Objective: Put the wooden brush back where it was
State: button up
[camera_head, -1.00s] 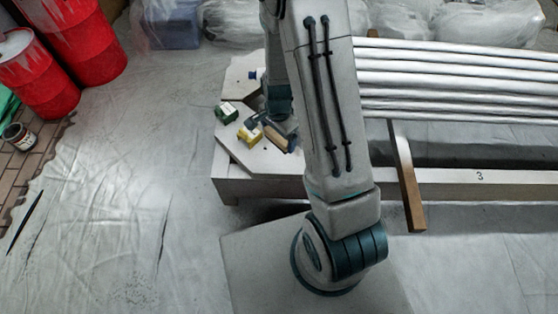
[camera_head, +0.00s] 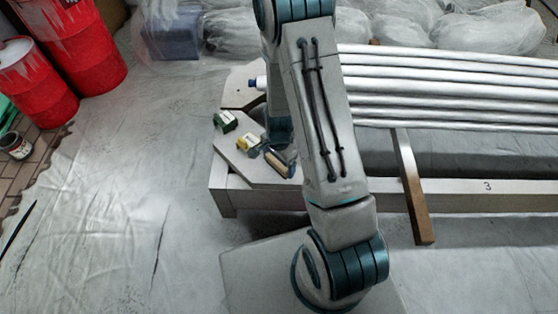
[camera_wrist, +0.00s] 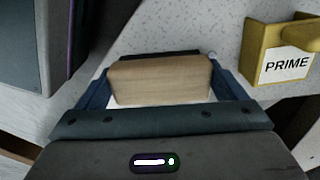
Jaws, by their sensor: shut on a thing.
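The wooden brush (camera_wrist: 160,80) shows as a pale wood block with a dark strip along its far side. My gripper (camera_wrist: 158,88) is shut on it, with a blue finger at each end. In the head view, the brush (camera_head: 276,165) is low over the pale board (camera_head: 240,160), near the board's front edge. I cannot tell whether it touches the board. My gripper (camera_head: 280,157) is partly hidden there by my arm.
A yellow box (camera_wrist: 283,52) marked PRIME stands just right of the gripper in the wrist view. A green box (camera_head: 225,121) and a blue-and-white item (camera_head: 258,83) are farther back. Metal pipes (camera_head: 450,90) and a wooden bar (camera_head: 411,190) lie to the right.

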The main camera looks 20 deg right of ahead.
jog(key=o, duration=0.7)
jog(key=shift+f, duration=0.15)
jog(key=shift+o, duration=0.2)
jog(key=s+r+n+p, duration=0.2)
jog(key=s+r+n, duration=0.1)
jog(key=r, duration=1)
jog(key=s+r+n+p, duration=0.2)
jog(key=r+n+p, duration=0.15)
jog(key=r, duration=0.95)
jog(key=s+r+n+t, duration=0.1)
jog(key=s+r+n, duration=0.5)
jog(key=s+r, duration=0.2)
jog(key=shift+s+b, duration=0.35)
